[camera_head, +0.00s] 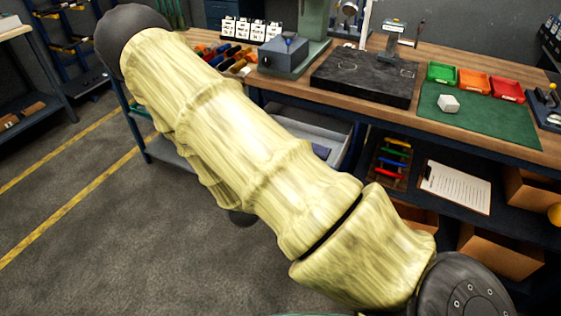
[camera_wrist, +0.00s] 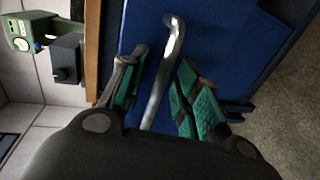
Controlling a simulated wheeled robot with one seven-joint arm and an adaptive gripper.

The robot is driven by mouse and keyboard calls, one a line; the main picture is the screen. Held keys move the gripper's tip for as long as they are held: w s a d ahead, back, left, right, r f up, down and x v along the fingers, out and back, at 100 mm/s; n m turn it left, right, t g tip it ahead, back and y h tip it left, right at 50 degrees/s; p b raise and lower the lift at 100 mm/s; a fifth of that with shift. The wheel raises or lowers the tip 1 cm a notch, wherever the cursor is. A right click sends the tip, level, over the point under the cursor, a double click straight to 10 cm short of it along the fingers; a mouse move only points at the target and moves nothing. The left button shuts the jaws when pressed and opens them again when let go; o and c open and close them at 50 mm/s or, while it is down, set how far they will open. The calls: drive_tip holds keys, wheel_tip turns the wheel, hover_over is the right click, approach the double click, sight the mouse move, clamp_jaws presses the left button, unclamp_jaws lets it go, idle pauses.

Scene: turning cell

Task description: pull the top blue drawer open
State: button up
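The blue drawer front (camera_wrist: 215,45) fills the middle of the wrist view, with a silver bar handle (camera_wrist: 166,70) on it. My gripper (camera_wrist: 165,92) is open, with one green-padded finger on each side of the handle. Gaps show between the bar and both fingers, and nothing is gripped. In the head view my arm hides the gripper, the handle and the drawer front. A pale open-topped drawer or tray (camera_head: 328,128) shows under the bench behind my arm. I cannot tell whether it belongs to this drawer.
The wooden bench top (camera_head: 440,63) runs above, bearing a dark surface plate (camera_head: 345,82), a green mat (camera_head: 478,122) and small coloured bins (camera_head: 474,83). The grey floor at left is clear.

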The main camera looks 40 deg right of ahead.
drive_tip(key=shift+a, duration=0.1)
drive_tip(key=v, duration=1.2)
idle(0.4)
drive_tip(key=s+a+f+m+g+y, duration=0.15)
drive_tip(key=s+f+y, duration=0.25)
drive_tip(key=f, duration=0.4)
drive_tip(key=s+a+f+y, duration=0.2)
drive_tip(key=s+f+y, duration=0.15)
drive_tip(key=f, duration=0.45)
drive_tip(key=s+a+f+m+g+y, duration=0.2)
drive_tip(key=s+a+f+y, duration=0.1)
drive_tip(key=s, duration=0.5)
drive_tip(key=s+a+f+m+g+y, duration=0.1)
drive_tip(key=s+a+f+g+y, duration=0.2)
drive_tip(key=s, duration=0.6)
drive_tip(key=a+f+y, duration=0.1)
drive_tip(key=a, duration=0.1)
drive_tip(key=shift+a+m, duration=0.35)
drive_tip(key=shift+a, duration=0.05)
drive_tip(key=shift+s, duration=0.1)
